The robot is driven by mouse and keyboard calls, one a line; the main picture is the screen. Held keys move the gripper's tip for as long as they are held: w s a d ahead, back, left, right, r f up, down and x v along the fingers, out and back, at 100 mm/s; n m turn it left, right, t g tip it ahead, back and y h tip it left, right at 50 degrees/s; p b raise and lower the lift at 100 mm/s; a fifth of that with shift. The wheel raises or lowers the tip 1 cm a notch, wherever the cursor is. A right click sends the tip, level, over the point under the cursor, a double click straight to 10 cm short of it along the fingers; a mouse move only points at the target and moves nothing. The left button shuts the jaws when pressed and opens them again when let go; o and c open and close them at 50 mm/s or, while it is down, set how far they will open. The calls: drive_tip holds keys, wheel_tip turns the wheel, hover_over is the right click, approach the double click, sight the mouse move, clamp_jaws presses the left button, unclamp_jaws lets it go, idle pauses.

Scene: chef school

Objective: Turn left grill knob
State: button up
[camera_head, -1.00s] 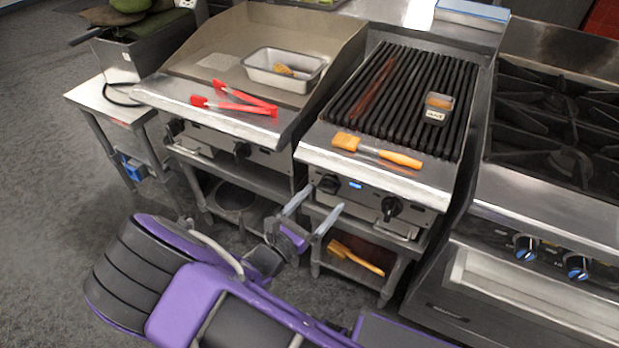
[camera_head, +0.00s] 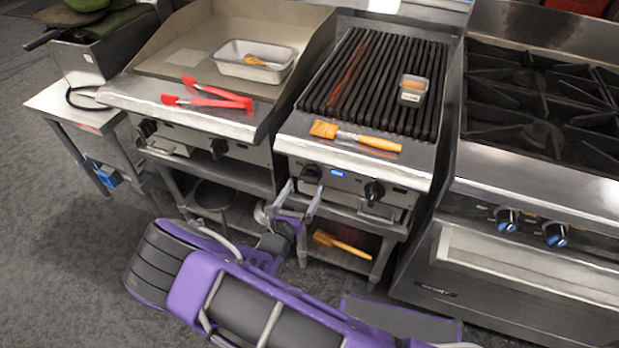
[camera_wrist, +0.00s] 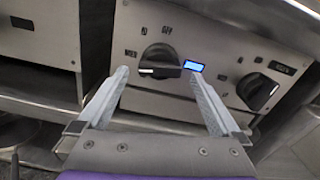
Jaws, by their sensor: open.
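The grill (camera_head: 365,85) with black grates stands in the middle of the head view. Its left knob (camera_head: 311,173) is black and sits on the front panel beside a small blue display. In the wrist view the left knob (camera_wrist: 160,62) lies beyond and between my fingertips, with its white pointer line to the left. The grill's right knob (camera_head: 374,191) also shows in the wrist view (camera_wrist: 257,91). My gripper (camera_head: 299,191) is open and empty, just in front of the left knob. In the wrist view my gripper's fingers (camera_wrist: 160,75) are spread wide. I cannot tell whether either touches the panel.
A brush (camera_head: 355,136) lies on the grill's front ledge. Red tongs (camera_head: 207,96) and a metal pan (camera_head: 255,61) rest on the griddle at left. A stove (camera_head: 545,95) stands at right. Another brush (camera_head: 342,244) lies on the shelf below the grill.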

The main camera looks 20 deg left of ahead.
sight(307, 182)
drive_tip(key=shift+w+d, duration=0.15)
drive_tip(key=shift+w, duration=2.5)
drive_tip(key=c, duration=1.3)
